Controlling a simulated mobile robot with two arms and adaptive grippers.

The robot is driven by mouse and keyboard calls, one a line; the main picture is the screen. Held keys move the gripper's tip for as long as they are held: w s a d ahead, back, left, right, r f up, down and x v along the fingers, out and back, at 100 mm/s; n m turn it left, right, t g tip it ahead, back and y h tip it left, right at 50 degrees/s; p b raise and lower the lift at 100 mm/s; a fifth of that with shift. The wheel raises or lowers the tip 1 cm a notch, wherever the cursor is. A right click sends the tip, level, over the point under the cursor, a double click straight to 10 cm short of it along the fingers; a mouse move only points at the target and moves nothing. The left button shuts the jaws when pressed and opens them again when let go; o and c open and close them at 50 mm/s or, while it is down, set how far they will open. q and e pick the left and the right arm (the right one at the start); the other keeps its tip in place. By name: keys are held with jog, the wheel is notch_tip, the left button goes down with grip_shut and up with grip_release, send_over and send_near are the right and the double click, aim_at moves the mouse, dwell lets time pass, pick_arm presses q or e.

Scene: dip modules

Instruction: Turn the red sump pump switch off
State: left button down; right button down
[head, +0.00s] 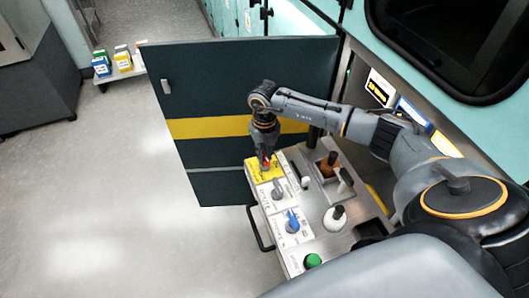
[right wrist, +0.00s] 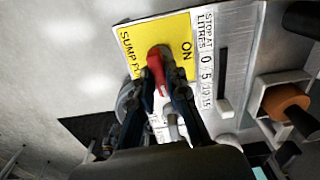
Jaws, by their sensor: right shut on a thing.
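The red sump pump switch (right wrist: 157,66) sits on a yellow plate (right wrist: 181,28). The plate reads "SUMP P…" on one side and "ON" on the other. In the head view the yellow plate (head: 263,175) is at the far left end of the control panel. My right gripper (head: 265,154) comes down on the switch from above and hides most of it. In the right wrist view my right gripper (right wrist: 158,98) has its fingers on either side of the red handle, shut on it. My left gripper is not in view.
The panel also has a grey knob (head: 277,189), a blue knob (head: 292,222) and a green button (head: 312,261). Black-topped and brown handles stand at its right. A dark cabinet door (head: 210,90) stands open behind. The floor (head: 110,190) at left is clear.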

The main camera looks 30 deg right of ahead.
aim_at(265, 155)
jog(key=shift+m, duration=0.6)
jog(key=c, duration=1.3)
grip_release()
notch_tip(265, 155, up, 12)
